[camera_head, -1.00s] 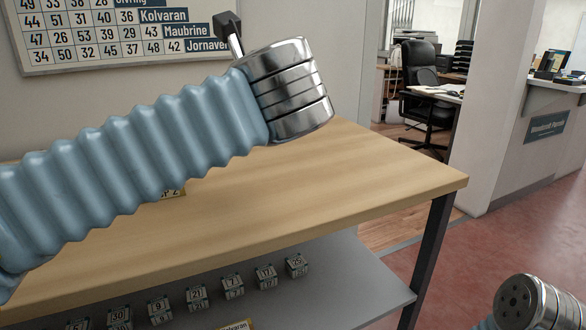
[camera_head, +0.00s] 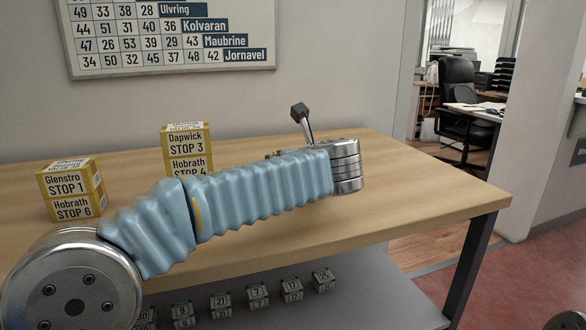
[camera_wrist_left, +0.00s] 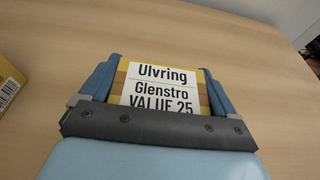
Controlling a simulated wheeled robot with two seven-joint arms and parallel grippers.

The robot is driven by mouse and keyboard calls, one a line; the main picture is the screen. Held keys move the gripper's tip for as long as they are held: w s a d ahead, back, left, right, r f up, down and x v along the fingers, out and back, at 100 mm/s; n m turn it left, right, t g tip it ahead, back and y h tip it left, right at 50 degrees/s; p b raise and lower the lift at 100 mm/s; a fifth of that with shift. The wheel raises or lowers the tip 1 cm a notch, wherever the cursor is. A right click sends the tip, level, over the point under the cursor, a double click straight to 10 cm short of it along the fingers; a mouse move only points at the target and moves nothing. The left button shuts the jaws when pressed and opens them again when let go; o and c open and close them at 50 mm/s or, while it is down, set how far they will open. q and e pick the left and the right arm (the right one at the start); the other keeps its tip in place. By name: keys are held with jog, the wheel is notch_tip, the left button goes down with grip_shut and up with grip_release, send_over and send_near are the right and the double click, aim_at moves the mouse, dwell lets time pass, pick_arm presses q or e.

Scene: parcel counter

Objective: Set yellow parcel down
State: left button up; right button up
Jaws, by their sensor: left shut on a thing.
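In the left wrist view a yellow parcel (camera_wrist_left: 202,92) with a white label reading Ulvring, Glenstro, VALUE 25 sits between the blue fingers of my left gripper (camera_wrist_left: 162,66). The gripper is shut on it, above the wooden counter (camera_wrist_left: 240,60). I cannot tell whether the parcel touches the wood. In the head view my left arm crosses the counter (camera_head: 430,185) and hides the gripper and most or all of the held parcel. My right gripper is out of view.
Yellow parcels stand stacked at the counter's left, Glenstro (camera_head: 70,180) over Hobrath (camera_head: 78,208). Another parcel (camera_wrist_left: 8,82) is near the held one. The counter's right is clear. Small numbered boxes line the shelf below.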

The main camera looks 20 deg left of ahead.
pick_arm(q)
jog(key=shift+s+f, duration=0.1)
jog(key=shift+f, duration=0.5)
jog(key=o, duration=0.9)
jog(key=shift+f, duration=0.1)
jog(key=shift+c, duration=0.2)
jog(key=v, duration=1.2)
